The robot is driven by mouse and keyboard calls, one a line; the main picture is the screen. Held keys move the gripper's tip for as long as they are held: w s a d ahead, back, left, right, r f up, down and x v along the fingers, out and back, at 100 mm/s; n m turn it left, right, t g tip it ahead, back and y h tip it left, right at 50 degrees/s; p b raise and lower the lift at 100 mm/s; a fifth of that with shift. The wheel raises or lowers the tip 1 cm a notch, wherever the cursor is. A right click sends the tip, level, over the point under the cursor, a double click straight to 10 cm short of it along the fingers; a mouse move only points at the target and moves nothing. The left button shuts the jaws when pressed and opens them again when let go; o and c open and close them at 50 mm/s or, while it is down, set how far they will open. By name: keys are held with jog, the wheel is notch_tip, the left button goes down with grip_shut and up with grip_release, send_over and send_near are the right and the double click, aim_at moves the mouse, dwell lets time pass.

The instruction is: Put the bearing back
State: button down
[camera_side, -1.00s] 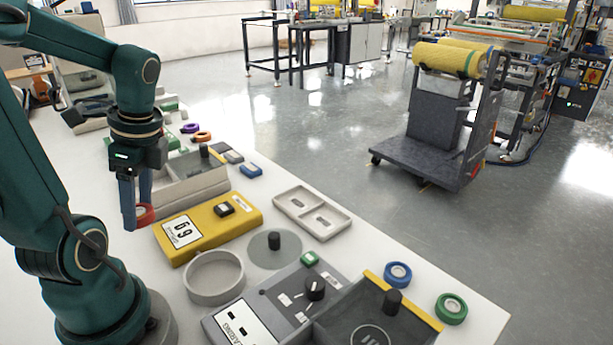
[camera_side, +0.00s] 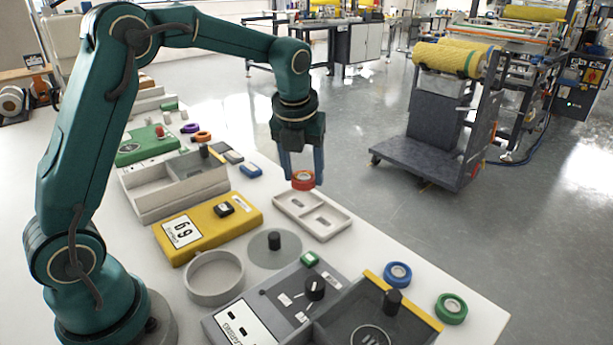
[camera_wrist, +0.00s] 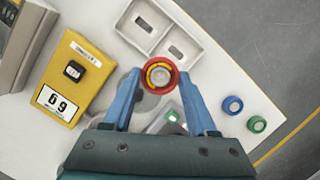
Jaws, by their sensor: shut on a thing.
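A red ring-shaped bearing (camera_side: 303,180) is held between the blue fingers of my gripper (camera_side: 302,172). In the wrist view the bearing (camera_wrist: 159,75) shows a yellow inner ring and an open centre, with a finger on each side. My gripper is shut on it, pointing down, above the far end of the pale two-pocket tray (camera_side: 333,226). Both pockets of the tray look empty of bearings. A blue bearing (camera_side: 398,274) and a green bearing (camera_side: 451,308) lie on the table at the right.
A yellow scale (camera_side: 190,240) marked 69, a round grey dish (camera_side: 214,290) and a grey disc with a black post (camera_side: 274,242) stand near the tray. A grey control box (camera_side: 250,310) is in front. The table edge runs close behind the tray.

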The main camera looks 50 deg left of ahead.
send_over(357, 250)
jog(key=f, duration=0.7)
jog(key=shift+s+d, duration=0.3)
jog(key=shift+s, duration=0.1)
jog(key=shift+f, duration=2)
jog(key=shift+c, duration=1)
grip_release()
jog(key=shift+f, duration=0.15)
